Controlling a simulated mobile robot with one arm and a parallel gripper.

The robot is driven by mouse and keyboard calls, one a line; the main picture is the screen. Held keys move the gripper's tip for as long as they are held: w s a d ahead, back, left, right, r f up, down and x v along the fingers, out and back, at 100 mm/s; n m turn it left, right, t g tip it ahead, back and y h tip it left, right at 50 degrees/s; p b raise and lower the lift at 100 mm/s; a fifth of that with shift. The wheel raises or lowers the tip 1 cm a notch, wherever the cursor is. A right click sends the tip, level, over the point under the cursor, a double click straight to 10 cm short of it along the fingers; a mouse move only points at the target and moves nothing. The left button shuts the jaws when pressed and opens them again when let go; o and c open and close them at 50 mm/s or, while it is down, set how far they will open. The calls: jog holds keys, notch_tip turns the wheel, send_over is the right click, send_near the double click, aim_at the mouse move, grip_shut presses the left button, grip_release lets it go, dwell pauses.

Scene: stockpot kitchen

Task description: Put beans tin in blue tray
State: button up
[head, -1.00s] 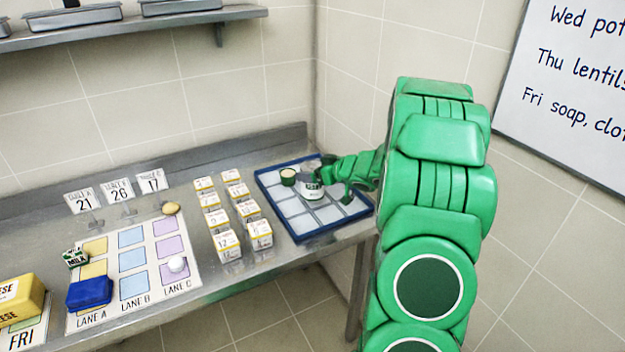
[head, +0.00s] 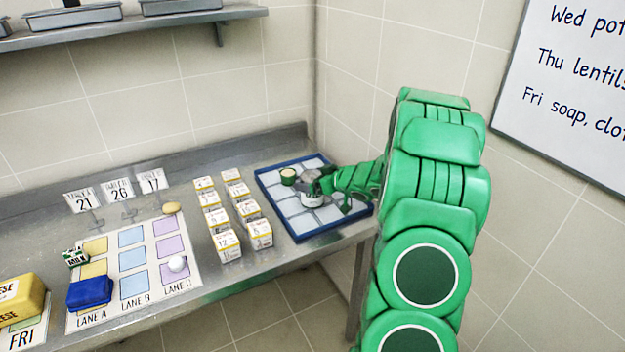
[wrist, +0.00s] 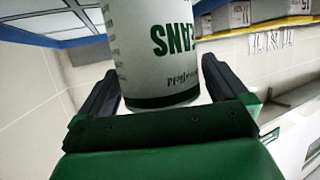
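The beans tin (head: 311,199) is white with dark green bands and lettering. It is at the blue tray (head: 262,206), over its middle cells; I cannot tell whether it touches the tray floor. My gripper (head: 318,186) reaches in from the right and is shut on the tin. In the wrist view the tin (wrist: 155,50) sits between the two dark fingers of my gripper (wrist: 160,75), its lettering upside down in the picture. Part of the tin is hidden by my gripper in the head view.
A small green tin with a pale top (head: 288,176) stands in the tray just left of the beans tin. Numbered boxes (head: 228,243) stand in two rows left of the tray. A lane mat (head: 150,255) with several items lies farther left. A wall is behind.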

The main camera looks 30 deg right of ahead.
jog(key=shift+r, duration=0.2)
jog(key=v, duration=1.2)
